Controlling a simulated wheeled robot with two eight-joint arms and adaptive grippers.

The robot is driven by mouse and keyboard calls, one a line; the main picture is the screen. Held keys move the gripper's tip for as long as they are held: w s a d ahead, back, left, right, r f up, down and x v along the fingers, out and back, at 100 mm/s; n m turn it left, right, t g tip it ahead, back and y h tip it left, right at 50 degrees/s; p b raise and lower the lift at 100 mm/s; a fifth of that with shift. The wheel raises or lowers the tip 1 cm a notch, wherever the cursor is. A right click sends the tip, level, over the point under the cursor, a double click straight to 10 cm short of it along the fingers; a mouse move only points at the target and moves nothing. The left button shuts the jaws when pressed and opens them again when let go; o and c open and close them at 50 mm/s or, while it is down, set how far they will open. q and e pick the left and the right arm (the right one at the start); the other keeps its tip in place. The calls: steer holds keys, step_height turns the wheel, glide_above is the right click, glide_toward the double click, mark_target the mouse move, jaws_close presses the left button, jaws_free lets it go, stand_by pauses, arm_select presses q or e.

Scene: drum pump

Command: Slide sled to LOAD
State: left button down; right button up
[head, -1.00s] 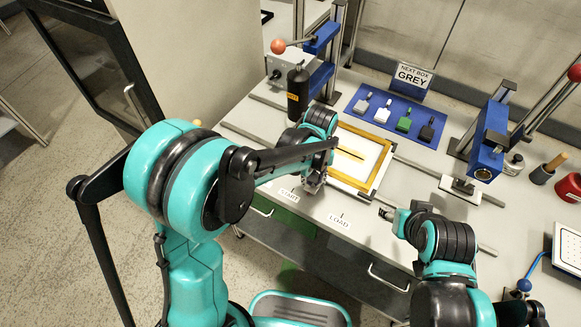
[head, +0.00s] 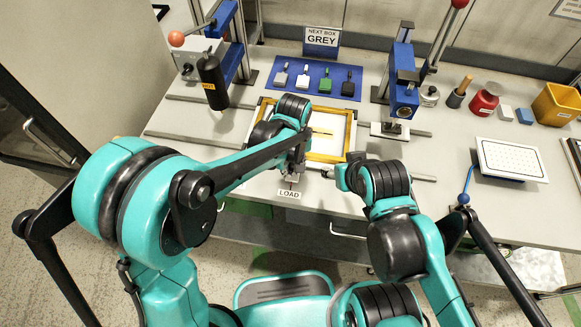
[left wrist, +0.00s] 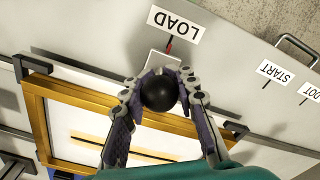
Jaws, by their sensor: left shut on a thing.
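The sled is a yellow frame (head: 349,134) around a white panel, lying flat on the bench; its frame also shows in the left wrist view (left wrist: 38,118). My left gripper (head: 292,176) is at its front edge, shut on a black ball knob (left wrist: 159,92). The fingers stand on both sides of the knob. A small white tab with a red mark (left wrist: 169,47) lies by the LOAD label (left wrist: 175,24), close to in line with its tick. The LOAD label shows below my gripper in the head view (head: 289,193).
The START label (left wrist: 275,72) lies to one side of LOAD. A blue mat (head: 317,82) with several coloured tags lies behind the sled. A white dotted plate (head: 514,158) lies right.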

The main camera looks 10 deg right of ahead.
arm_select(q)
steer(key=c, duration=1.2)
jaws_free()
steer(key=shift+o, duration=0.2)
step_height(320, 180, up, 12)
steer(key=shift+r, duration=0.1)
